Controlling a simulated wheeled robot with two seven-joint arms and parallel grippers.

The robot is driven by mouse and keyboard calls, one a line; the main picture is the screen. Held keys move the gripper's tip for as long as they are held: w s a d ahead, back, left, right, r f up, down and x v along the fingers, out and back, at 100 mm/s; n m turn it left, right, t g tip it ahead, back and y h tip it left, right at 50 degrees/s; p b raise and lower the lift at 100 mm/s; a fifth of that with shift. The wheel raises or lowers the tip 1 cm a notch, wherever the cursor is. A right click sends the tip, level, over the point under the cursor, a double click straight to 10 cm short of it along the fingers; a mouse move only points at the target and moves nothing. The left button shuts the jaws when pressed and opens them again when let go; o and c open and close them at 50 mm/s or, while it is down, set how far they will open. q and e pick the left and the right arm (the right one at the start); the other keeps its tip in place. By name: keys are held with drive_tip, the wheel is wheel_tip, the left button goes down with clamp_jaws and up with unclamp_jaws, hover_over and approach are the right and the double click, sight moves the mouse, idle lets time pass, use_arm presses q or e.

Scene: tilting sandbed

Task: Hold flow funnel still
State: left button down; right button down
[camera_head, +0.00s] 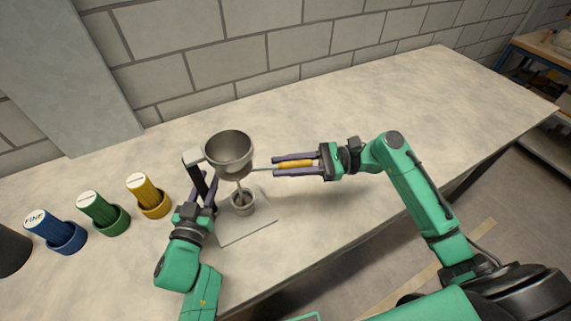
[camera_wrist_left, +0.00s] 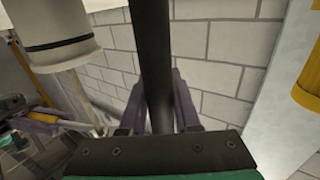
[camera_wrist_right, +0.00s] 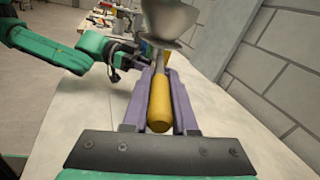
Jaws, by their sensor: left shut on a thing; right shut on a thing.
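A grey metal funnel (camera_head: 229,150) hangs over a small cup (camera_head: 242,203), with a thin pale stream between them. Its underside shows in the left wrist view (camera_wrist_left: 62,45). My left gripper (camera_head: 205,192) is shut on the dark upright handle (camera_wrist_left: 154,60) at the funnel's left side. My right gripper (camera_head: 280,165) is shut on a yellow tool handle (camera_wrist_right: 159,103). The tool's thin metal shaft reaches left to just below the funnel; whether its tip touches the funnel, I cannot tell. The cup's contents are partly hidden by the stream.
The cup stands on a pale square mat (camera_head: 252,230). Blue (camera_head: 46,228), green (camera_head: 100,210) and yellow (camera_head: 148,194) cylinders stand in matching holders at left, beside a dark round container (camera_head: 12,250). A block wall bounds the back. The counter's right half is clear.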

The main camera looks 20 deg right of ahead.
drive_tip(key=shift+s+f, duration=0.1)
idle(0.6)
drive_tip(key=shift+s+m+t, duration=0.2)
drive_tip(key=shift+m+t, duration=0.1)
drive_tip(key=shift+t, duration=0.1)
drive_tip(key=shift+s+a+m+t+h, duration=0.15)
drive_tip(key=shift+s+m+t+h, duration=0.25)
drive_tip(key=shift+m+t, duration=0.5)
drive_tip(key=c, duration=0.7)
unclamp_jaws()
